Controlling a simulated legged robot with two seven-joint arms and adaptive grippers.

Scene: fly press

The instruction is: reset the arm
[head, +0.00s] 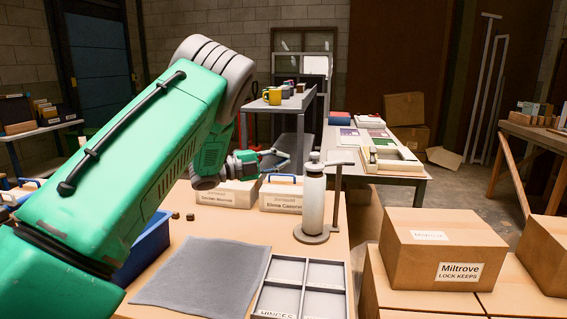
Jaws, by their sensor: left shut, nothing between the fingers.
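My left arm comes in from the left and covers much of the picture. My left gripper (284,159) is small at the arm's far end, above the back of the near bench (220,228). It is shut and appears empty. A pale metal upright cylinder on a round dark base (313,205) stands on the bench, to the right of and nearer than the gripper. A grey bar with a flat top (339,164) stands beside it, its top reaching toward the cylinder. I cannot tell whether they join. My right gripper is not in view.
A grey mat (205,272), a divided tray (268,313) and a blue bin (147,246) are on the bench. Cardboard cartons (420,254) stand at right. A grey cart (285,104) with mugs is behind.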

